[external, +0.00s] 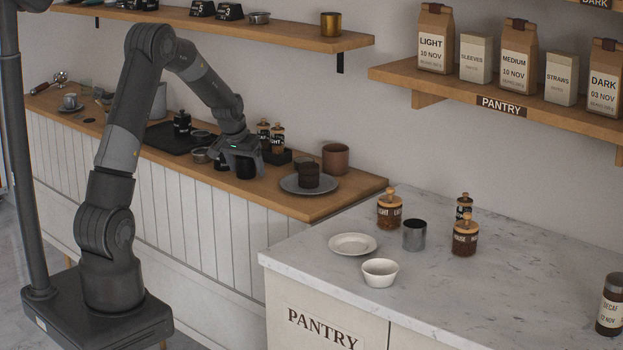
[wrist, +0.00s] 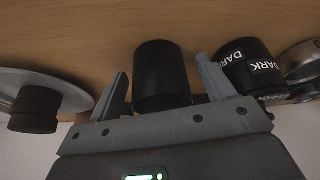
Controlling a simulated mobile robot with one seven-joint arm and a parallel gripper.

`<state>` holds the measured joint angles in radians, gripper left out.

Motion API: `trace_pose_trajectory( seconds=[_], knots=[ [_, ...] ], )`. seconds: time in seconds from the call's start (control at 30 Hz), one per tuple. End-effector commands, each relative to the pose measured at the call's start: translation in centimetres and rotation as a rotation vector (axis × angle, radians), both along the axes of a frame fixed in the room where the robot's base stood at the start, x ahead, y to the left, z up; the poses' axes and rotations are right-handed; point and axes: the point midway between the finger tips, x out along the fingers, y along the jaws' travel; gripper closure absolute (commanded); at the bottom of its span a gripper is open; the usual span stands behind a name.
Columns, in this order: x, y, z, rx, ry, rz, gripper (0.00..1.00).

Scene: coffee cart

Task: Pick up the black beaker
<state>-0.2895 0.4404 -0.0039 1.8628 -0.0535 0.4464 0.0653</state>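The black beaker (wrist: 163,85) stands on the wooden counter and fills the middle of the wrist view. It also shows in the external view (external: 245,169), just under my gripper (external: 241,150). In the wrist view my gripper (wrist: 162,66) is open, with one finger on each side of the beaker. A narrow gap shows between the beaker and each finger, so it does not look gripped.
A black canister marked DARK (wrist: 246,62) stands close beside the right finger in the wrist view. A grey plate (external: 288,183) with a dark round item (external: 308,175) is on the other side. A brown cup (external: 335,160) stands behind the plate. Labelled jars (external: 277,140) stand behind my gripper.

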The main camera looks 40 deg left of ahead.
Motion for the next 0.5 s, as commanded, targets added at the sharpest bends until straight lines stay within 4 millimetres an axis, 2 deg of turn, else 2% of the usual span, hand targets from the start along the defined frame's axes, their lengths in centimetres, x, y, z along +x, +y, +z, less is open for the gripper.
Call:
trace_pose_trajectory(
  seconds=[0.07, 0.5],
  knots=[
    [-0.01, -0.01, 0.01, 0.0, 0.0, 0.0, 0.31],
    [-0.02, -0.03, 0.02, 0.0, 0.0, 0.0, 0.67]
  ],
)
